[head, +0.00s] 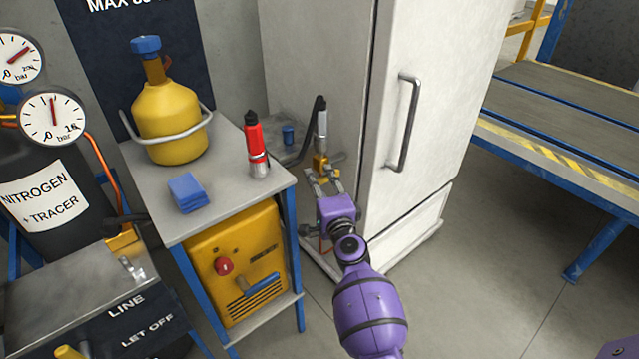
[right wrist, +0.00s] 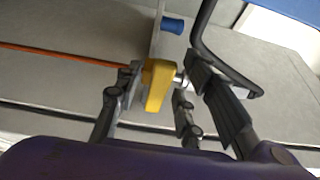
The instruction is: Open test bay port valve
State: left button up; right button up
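The port valve has a yellow body and lever (head: 320,163), low beside the white fridge-like cabinet in the head view. In the right wrist view the yellow lever (right wrist: 157,86) lies between the finger pads, with a silver stem at its right. My right gripper (head: 324,182) is purple with grey fingers, reaching the valve from the front. Its fingers (right wrist: 166,88) are apart on either side of the lever. The left finger is very near the lever; I cannot tell whether it touches. My left gripper is not in the head view.
The white cabinet (head: 440,110) with a long handle stands close right of my arm. At left, a bench (head: 225,205) holds a yellow cylinder (head: 172,120), a red torch-like tool (head: 255,145) and a blue block (head: 187,193). A dark hose (right wrist: 210,55) bends near the right finger.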

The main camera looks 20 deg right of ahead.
jog(key=shift+w, duration=0.3)
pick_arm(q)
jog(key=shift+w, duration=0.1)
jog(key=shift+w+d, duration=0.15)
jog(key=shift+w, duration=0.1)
pick_arm(e)
grip_shut()
